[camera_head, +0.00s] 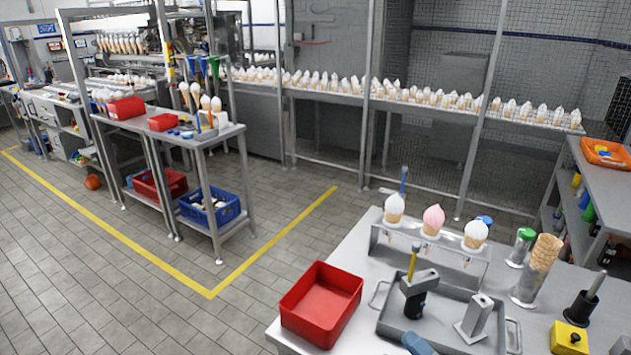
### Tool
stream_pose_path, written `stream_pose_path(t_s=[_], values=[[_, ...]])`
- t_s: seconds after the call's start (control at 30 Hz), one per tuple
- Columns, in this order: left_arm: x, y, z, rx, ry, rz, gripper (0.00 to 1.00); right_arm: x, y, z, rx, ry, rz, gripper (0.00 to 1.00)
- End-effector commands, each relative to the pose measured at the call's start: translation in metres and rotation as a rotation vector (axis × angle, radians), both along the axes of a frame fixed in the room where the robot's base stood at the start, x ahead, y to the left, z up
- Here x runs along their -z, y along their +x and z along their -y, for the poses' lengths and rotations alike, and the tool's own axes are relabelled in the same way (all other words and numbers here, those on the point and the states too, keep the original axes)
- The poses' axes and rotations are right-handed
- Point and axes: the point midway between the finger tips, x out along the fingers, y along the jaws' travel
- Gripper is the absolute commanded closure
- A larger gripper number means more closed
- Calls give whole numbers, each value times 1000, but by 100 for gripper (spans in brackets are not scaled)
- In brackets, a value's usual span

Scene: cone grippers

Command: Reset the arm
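Neither of my arms nor grippers shows in the head view. A metal workbench (370,240) fills the lower right. A grey tray (393,328) on it holds a dark upright tool (417,290) with a grey crosspiece and a yellow stick, and a grey block-shaped fixture (476,316). A blue-grey piece (418,344) shows at the bottom edge, partly cut off. Behind the tray, a metal rack (425,240) holds a white cone (394,208), a pink cone (433,219) and another white cone (475,234).
An empty red bin (320,303) stands left of the tray. Stacked waffle cones (546,252), a green-capped container (521,246), a black holder (580,307) and a yellow box (569,339) crowd the right side. The tiled floor (120,270) at left is open.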

Motion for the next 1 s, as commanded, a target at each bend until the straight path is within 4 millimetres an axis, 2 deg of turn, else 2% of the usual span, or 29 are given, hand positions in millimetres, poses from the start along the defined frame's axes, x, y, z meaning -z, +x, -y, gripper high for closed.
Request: stream_pose_path(t_s=[0.03,0.1,0.2,0.3,0.43,0.47,0.5,0.7,0.8,0.9,1.0], values=[[9,1,0,-2,-2,-1,30,45,-8,13,87,135,-221,34],[13,2,1,-4,-5,-4,30,91,-21,27,184,290,-474,34],[17,2,1,-5,-8,-7,30,147,-48,39,294,462,-768,34],[19,3,1,-7,-12,-4,30,194,-80,44,383,604,-1013,34],[21,5,2,-10,-16,0,30,243,-128,43,484,765,-1292,34],[15,5,2,-11,-18,0,30,243,-136,43,500,790,-1335,34],[-8,6,2,-10,-14,-3,30,214,-130,45,490,775,-1308,34],[-63,5,0,-8,-3,21,30,163,-132,48,488,752,-1286,34],[-85,3,-2,-6,6,26,30,140,-132,50,487,745,-1275,34],[-100,2,-5,-2,18,34,30,124,-133,51,486,737,-1268,34],[-104,0,-8,2,27,34,30,117,-134,52,486,733,-1263,34]])
